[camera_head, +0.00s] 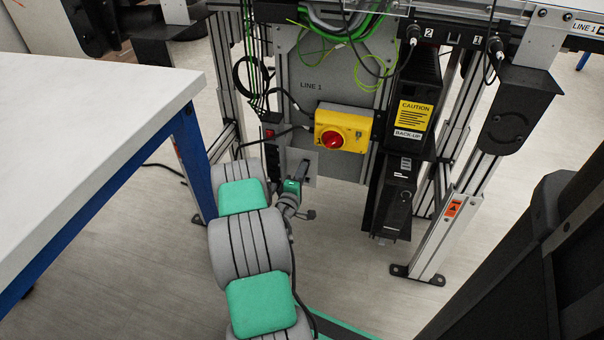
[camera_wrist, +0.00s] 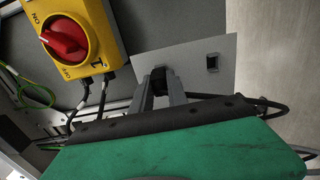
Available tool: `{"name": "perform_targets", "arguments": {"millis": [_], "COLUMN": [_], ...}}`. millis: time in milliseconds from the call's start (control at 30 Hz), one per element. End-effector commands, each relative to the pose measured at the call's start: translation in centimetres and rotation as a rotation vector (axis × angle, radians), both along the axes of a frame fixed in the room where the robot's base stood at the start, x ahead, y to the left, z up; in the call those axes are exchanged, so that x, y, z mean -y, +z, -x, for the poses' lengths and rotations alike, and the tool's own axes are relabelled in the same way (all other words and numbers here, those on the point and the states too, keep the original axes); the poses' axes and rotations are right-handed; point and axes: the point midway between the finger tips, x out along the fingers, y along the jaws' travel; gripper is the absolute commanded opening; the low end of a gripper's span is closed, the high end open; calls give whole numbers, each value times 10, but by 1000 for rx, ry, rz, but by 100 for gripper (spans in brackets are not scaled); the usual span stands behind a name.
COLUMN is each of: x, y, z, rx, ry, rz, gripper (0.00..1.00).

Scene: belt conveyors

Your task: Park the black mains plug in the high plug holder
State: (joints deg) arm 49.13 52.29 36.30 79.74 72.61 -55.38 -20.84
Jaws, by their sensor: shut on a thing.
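A pale plate on the grey panel (camera_head: 316,168) also shows in the wrist view (camera_wrist: 228,82), with a small square opening (camera_wrist: 212,62) that looks empty. My gripper (camera_wrist: 161,85) reaches the plate to the left of that opening, on the side nearer the yellow switch box. Its two grey fingers are shut on a small black thing (camera_wrist: 158,80), which seems to be the mains plug. The plug is at the plate's face, mostly hidden by the fingers. I cannot tell how far in it sits. In the head view my gripper (camera_head: 302,174) is small against the panel.
A yellow box with a red rotary switch (camera_head: 334,139) is just above and right of the plate. Black cables and a strip with a red rocker (camera_head: 270,133) hang left. Black units (camera_head: 393,196) stand right. A white-topped table (camera_head: 95,140) is at the left.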

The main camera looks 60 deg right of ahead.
Motion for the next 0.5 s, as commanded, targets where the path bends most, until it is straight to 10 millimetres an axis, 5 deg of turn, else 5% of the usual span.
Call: {"name": "perform_targets", "arguments": {"millis": [233, 267, 500], "x": [1, 1, 1], "y": [0, 0, 0], "z": [0, 0, 0], "rx": [1, 1, 0], "ry": [0, 0, 0], "rz": [0, 0, 0], "gripper": [0, 21, 40]}}
